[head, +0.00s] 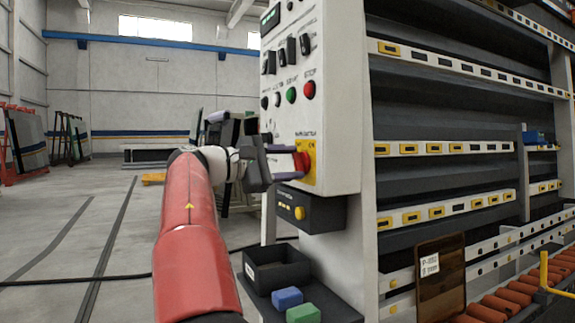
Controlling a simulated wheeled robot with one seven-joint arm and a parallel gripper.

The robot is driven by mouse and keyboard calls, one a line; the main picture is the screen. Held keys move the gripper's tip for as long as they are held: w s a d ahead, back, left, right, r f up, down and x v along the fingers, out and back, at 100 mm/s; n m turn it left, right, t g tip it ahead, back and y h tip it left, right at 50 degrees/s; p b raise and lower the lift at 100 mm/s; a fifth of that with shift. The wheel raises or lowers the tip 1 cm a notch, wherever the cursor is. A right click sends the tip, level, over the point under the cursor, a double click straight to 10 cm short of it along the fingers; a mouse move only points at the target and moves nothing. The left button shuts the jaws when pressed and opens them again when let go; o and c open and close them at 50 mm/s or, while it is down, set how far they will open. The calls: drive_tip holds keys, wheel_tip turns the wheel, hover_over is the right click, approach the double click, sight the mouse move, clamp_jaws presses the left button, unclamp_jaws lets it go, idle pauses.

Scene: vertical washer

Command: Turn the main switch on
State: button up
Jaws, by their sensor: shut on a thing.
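The main switch (304,161) is a red rotary knob on a yellow plate, low on the right of the white control panel (340,120). My gripper (291,163) reaches it from the left in the head view. Its jaws are shut on the red knob. The fingers hide part of the knob and plate, so I cannot tell the knob's exact angle.
Above the switch are a red stop button (309,90), a green button (291,95) and several black switches. A dark box with a yellow button (299,213) juts out below. A black tray (276,270) and blue (287,297) and green (303,314) blocks lie lower.

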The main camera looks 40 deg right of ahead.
drive_tip(key=m, duration=0.3)
drive_tip(key=m+b, duration=0.1)
drive_tip(key=shift+f+m, duration=0.25)
drive_tip(key=shift+m, duration=0.05)
drive_tip(key=m+b, duration=0.1)
drive_tip(key=m, duration=0.2)
drive_tip(key=shift+f+m, duration=0.1)
drive_tip(key=shift+m, duration=0.2)
drive_tip(key=m+b, duration=0.1)
drive_tip(key=m, duration=0.2)
drive_tip(key=shift+m, duration=0.3)
drive_tip(key=shift+f+m+b, duration=0.1)
drive_tip(key=shift+m+b, duration=0.45)
drive_tip(key=shift+m, duration=1.25)
drive_tip(key=shift+o, duration=0.2)
drive_tip(key=shift+c, duration=0.2)
drive_tip(key=o, duration=1)
